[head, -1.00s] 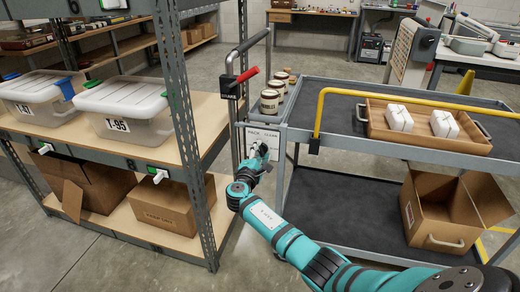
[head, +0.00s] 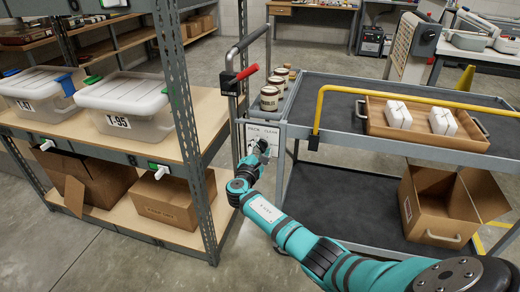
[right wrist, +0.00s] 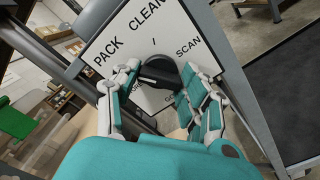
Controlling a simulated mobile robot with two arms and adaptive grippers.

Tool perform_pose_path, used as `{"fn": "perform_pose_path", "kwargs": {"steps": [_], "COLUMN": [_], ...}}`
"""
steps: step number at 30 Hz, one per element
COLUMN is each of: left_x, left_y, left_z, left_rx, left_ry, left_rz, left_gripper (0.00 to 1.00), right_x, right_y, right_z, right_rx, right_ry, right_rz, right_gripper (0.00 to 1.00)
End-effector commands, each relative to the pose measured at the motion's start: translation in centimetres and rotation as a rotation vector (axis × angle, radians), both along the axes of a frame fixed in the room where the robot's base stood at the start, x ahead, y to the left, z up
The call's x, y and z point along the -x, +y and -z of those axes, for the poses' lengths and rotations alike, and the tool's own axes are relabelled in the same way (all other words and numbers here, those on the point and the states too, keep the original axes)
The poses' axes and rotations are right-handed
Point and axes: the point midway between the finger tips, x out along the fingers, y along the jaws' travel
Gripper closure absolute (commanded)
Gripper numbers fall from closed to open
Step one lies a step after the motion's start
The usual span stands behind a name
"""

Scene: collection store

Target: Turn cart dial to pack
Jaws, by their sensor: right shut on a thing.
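The dial panel (head: 263,131) is a pale plate on the near left end of the cart (head: 400,149). In the right wrist view the plate (right wrist: 151,38) reads PACK, CLEAN and SCAN, with lower lettering partly covered by fingers. A dark dial knob (right wrist: 158,74) sits below the words. My right gripper (head: 258,156) is at the panel; in the wrist view its fingers (right wrist: 160,82) are shut on the knob, one on either side. Which label the knob points to is unclear. My left gripper is out of view.
The cart carries a wooden tray (head: 376,128) with two white packages, a yellow rail (head: 319,100) and several jars (head: 270,98). An open cardboard box (head: 437,210) sits on its lower deck. A shelf rack post (head: 183,120) stands close left of my right gripper.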

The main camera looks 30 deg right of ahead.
Motion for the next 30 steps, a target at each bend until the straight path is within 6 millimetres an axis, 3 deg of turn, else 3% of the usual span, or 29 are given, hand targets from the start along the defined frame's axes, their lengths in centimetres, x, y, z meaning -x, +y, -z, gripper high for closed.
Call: {"fn": "perform_pose_path", "kwargs": {"steps": [1,6,17,30], "left_x": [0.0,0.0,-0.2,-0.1], "left_y": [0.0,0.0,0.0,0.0], "left_z": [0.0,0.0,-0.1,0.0], "left_rx": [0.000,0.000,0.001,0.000], "left_ry": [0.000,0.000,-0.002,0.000], "left_rz": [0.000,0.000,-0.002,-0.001], "left_gripper": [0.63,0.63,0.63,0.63], "right_x": [0.0,0.0,0.5,6.0], "right_y": [0.1,0.1,0.6,7.2], "right_z": [0.0,0.0,0.1,0.1], "right_rx": [0.000,-0.001,-0.001,-0.003], "right_ry": [0.000,0.001,0.000,0.000], "right_rz": [-0.002,-0.002,-0.002,-0.004], "right_gripper": [0.53,0.33,0.33,0.33]}}
